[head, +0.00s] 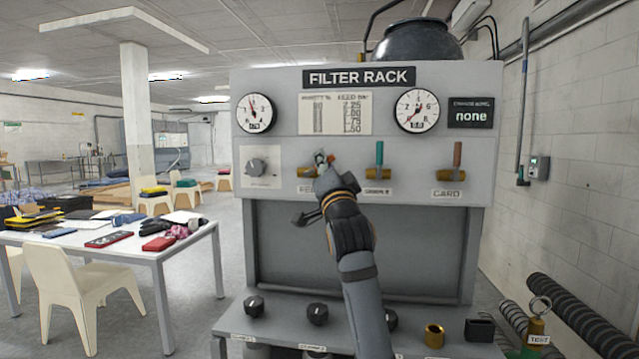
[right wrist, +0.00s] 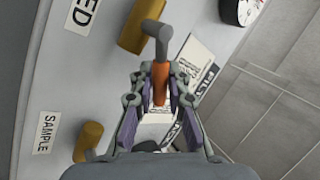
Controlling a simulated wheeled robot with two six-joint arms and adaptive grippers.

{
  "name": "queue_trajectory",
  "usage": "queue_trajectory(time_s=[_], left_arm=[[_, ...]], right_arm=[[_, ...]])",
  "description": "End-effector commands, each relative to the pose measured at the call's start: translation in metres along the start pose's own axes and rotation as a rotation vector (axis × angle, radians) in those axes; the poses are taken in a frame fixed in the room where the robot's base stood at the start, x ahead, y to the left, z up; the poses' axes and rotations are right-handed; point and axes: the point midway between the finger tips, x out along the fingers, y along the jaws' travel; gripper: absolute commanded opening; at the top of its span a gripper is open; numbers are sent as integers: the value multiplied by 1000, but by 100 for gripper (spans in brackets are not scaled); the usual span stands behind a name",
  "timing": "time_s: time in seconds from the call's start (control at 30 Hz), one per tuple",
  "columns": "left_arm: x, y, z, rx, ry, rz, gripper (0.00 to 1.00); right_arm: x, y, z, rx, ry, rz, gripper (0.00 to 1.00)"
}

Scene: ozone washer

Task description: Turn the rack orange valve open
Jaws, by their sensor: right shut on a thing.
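My right gripper (head: 323,164) is at the leftmost of three valves on the filter rack panel (head: 288,225). In the right wrist view, its fingers (right wrist: 160,88) are closed around an orange lever (right wrist: 160,76) with a bent grey stem. A brass valve body (right wrist: 142,25) is beside the stem. In the head view, the brass body (head: 306,173) shows left of the gripper. Most of its lever and part of its label are hidden there by the gripper. My left gripper is in neither view.
To the right are a valve with an upright green lever (head: 379,154) and one with an upright brownish-red lever (head: 457,154). A dial knob (head: 257,167) is to the left. Below, a shelf (head: 270,333) carries black knobs. A cluttered table (head: 85,247) stands left.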

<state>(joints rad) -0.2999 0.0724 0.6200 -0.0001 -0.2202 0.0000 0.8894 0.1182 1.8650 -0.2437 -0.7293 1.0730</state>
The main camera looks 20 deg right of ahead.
Motion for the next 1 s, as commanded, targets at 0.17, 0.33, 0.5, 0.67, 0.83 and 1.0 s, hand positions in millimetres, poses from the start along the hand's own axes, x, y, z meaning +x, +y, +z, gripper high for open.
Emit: queue_trajectory(time_s=[0.17, 0.33, 0.5, 0.67, 0.83, 1.0], left_arm=[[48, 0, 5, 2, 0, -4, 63], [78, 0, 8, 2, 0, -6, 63], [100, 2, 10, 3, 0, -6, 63], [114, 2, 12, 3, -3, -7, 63], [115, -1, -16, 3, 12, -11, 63], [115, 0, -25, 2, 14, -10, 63]], right_arm=[[-10, 16, 10, 137, 88, 5, 0], [-13, 21, 11, 258, 170, 4, 0], [-15, 24, 11, 358, 238, 4, 0], [-16, 25, 11, 428, 286, 4, 0], [-16, 26, 11, 476, 319, 4, 0], [-16, 25, 10, 499, 335, 4, 0]])
